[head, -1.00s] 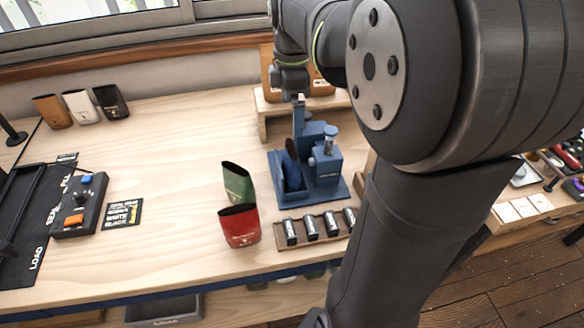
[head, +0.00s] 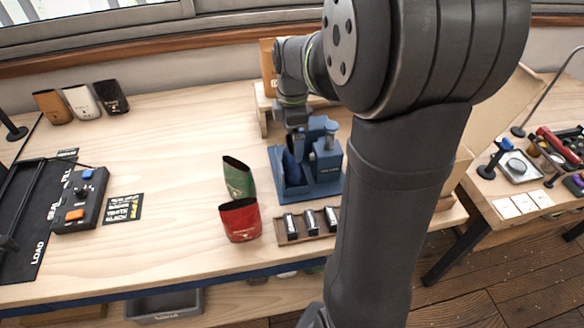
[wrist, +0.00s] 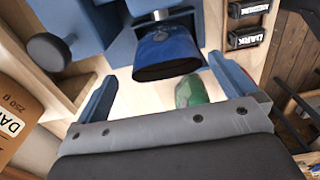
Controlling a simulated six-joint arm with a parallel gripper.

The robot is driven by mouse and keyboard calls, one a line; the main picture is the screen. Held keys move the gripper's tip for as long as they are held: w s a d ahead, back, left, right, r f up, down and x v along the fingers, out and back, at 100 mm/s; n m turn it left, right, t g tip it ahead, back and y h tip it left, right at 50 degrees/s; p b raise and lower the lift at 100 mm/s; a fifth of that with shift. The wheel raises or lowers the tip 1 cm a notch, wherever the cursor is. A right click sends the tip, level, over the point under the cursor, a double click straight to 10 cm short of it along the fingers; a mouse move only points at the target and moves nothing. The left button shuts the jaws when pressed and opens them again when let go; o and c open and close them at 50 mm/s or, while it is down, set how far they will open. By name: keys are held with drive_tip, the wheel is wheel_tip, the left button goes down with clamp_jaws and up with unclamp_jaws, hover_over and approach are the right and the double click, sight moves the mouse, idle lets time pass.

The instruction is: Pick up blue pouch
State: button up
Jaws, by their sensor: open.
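The blue pouch (wrist: 167,55) shows large in the wrist view, its dark open mouth toward my gripper. It stands at the blue fixture (head: 322,160); in the head view the pouch (head: 291,170) is small and partly merged with the fixture's blue. My gripper (wrist: 162,72) is open, with one blue finger to each side of the pouch's mouth and nothing held. I cannot tell whether the fingers are level with the pouch. In the head view my gripper (head: 297,122) is just above and behind the fixture's left part.
A green pouch (head: 238,178) and a red pouch (head: 240,220) stand left of the fixture. A rack of dark canisters (head: 287,238) lies in front of it. A control box (head: 80,200) is at the left.

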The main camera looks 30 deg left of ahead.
sight(292, 154)
drive_tip(key=shift+s+d+f, duration=0.1)
drive_tip(key=shift+s+f, duration=0.1)
drive_tip(key=shift+f, duration=1.3)
drive_tip(key=shift+s+f, duration=0.15)
drive_tip(key=shift+f, duration=1.35)
drive_tip(key=c, duration=1.1)
drive_tip(key=shift+c, duration=0.2)
wheel_tip(292, 154, up, 17)
drive_tip(key=shift+r, duration=0.15)
drive_tip(key=s+a+f, duration=0.2)
drive_tip(key=a+f, duration=0.2)
drive_tip(key=a, duration=0.4)
drive_tip(key=s+a+f, duration=0.1)
drive_tip(key=a+f, duration=0.3)
drive_tip(key=a, duration=0.3)
drive_tip(key=f, duration=0.9)
drive_tip(key=shift+s+a+f, duration=0.2)
drive_tip(key=shift+a+f, duration=0.1)
drive_tip(key=shift+f, duration=0.1)
